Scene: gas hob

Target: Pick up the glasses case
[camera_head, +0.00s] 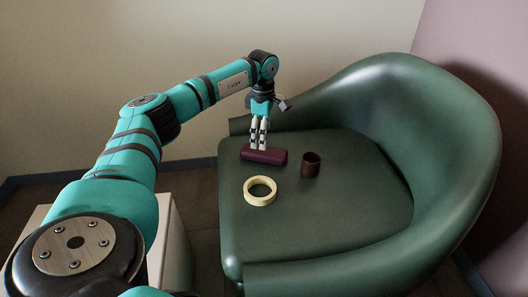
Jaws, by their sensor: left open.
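The glasses case (265,156) is a dark maroon, elongated box lying on the seat of a green armchair. My left gripper (259,147) points down right above and behind it, with its pale fingers reaching to the case's upper edge. The left gripper is open. I cannot tell whether its fingertips touch the case. My right gripper is not in view.
A pale yellow ring (260,201), like a tape roll, lies on the seat in front of the case. A brown cup (311,164) stands to its right. The green armchair (340,215) has a raised curved back and armrest. The seat's front right is clear.

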